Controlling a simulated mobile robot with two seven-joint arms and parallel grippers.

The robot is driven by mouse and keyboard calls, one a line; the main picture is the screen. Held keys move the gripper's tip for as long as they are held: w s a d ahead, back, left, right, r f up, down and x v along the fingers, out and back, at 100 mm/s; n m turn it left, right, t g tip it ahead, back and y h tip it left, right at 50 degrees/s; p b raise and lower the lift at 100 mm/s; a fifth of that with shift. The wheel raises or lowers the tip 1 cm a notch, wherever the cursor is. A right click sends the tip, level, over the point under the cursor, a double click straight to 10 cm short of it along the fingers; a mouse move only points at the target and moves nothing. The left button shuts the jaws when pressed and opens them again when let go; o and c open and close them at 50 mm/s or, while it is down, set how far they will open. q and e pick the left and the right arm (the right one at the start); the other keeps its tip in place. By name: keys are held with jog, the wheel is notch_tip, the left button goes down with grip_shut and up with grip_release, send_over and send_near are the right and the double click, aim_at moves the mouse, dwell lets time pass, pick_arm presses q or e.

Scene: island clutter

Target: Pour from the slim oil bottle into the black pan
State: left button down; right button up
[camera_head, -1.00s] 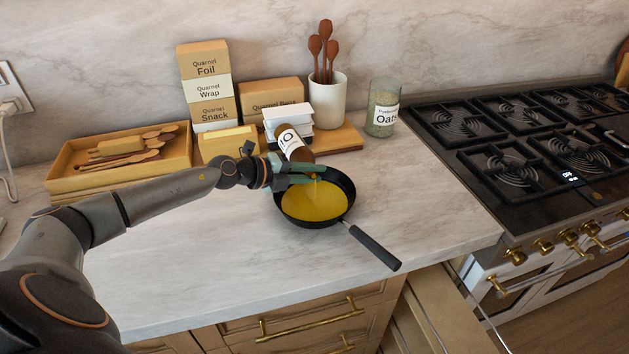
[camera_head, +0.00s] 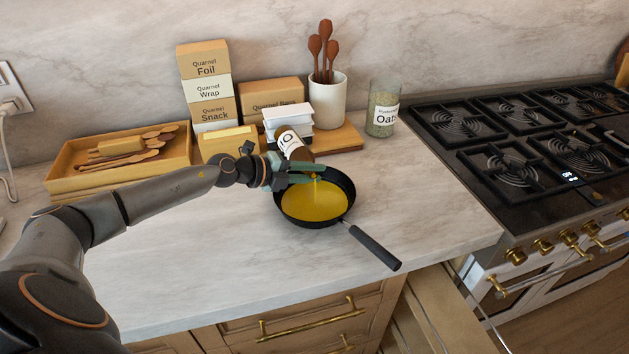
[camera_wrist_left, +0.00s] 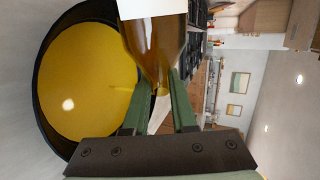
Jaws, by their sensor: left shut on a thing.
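The slim oil bottle (camera_head: 291,143) is brown with a white label. It is tilted over the black pan (camera_head: 349,190), with its neck low toward the pan. My left gripper (camera_head: 302,175) is shut on the bottle near its neck end, above the pan's back left rim. In the left wrist view the bottle (camera_wrist_left: 155,45) sits between the green fingers (camera_wrist_left: 158,105). A thin yellow stream shows below the bottle in the head view, and yellow oil covers the pan's floor. The pan stands on the counter with its handle toward the front right. My right gripper is not in view.
A wooden tray of utensils (camera_head: 63,184), stacked boxes (camera_head: 205,88), a white crock of spoons (camera_head: 328,103) and an oats jar (camera_head: 383,110) stand along the back. The stove (camera_head: 515,150) is right. The front counter is clear; a drawer below is open.

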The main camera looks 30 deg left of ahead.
aim_at(311, 160)
pick_arm(q)
jog(key=shift+r, duration=0.15)
dwell(0.3)
notch_tip(311, 160, up, 3)
jog(key=shift+w+a+r+n+g+h, duration=0.1)
jog(key=shift+n+g+h, duration=0.25)
jog(key=shift+n, duration=0.35)
jog(key=shift+r+h, duration=0.25)
jog(key=shift+r, duration=0.15)
jog(key=shift+n, duration=0.3)
notch_tip(311, 160, up, 4)
jog(key=shift+r+n+g+h, duration=0.25)
jog(key=shift+n+h, duration=0.55)
jog(key=shift+n, duration=0.3)
jog(key=shift+r, duration=0.3)
jog(key=shift+n, duration=0.3)
